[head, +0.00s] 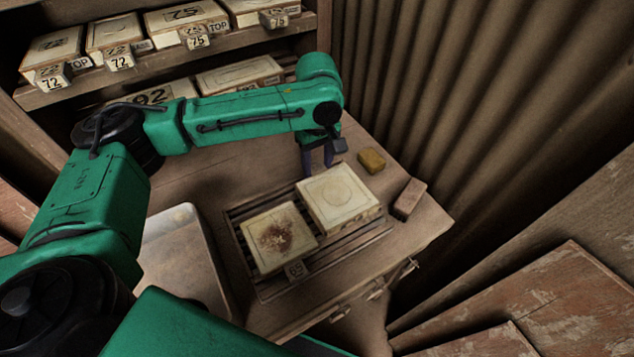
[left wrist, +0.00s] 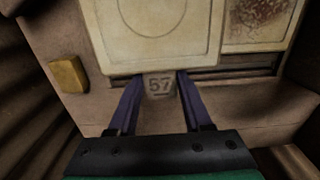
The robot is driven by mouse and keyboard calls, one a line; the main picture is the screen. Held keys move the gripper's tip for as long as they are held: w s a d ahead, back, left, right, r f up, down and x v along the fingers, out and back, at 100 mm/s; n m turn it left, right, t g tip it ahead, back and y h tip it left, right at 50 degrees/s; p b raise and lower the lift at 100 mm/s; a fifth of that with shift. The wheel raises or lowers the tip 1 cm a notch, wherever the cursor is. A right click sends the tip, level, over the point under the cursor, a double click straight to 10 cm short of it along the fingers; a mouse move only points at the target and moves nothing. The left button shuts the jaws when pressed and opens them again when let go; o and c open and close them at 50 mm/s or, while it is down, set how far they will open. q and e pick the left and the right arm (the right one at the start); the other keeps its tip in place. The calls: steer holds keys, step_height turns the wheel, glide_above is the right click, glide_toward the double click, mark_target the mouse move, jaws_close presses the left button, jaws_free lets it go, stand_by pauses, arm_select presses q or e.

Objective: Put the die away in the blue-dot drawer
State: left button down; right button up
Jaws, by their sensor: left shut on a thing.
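A pale square die (head: 338,198) with a faint circle on its face lies at the slatted rack on the bench. In the left wrist view this die (left wrist: 150,35) has a tab marked 57 (left wrist: 159,86) at its near edge. My left gripper (head: 317,160) is at the die's far edge in the head view; its two fingers (left wrist: 159,100) are shut on that tab. I cannot tell whether the die is lifted. A second die (head: 278,238) with a rust-brown stain lies beside it. No blue dot is visible. My right gripper is not in view.
A yellow block (head: 371,160) and a brown block (head: 409,198) lie right of the dies. Drawer handles (head: 376,293) show on the bench front. A grey tray (head: 180,262) is at left. Shelves (head: 150,72) hold several numbered dies. A corrugated wall (head: 440,90) bounds the right.

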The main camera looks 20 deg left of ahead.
mark_target(318, 182)
arm_select(q)
step_height(318, 182, down, 6)
steer(key=shift+r, duration=0.15)
steer(key=shift+c, duration=1.6)
jaws_free()
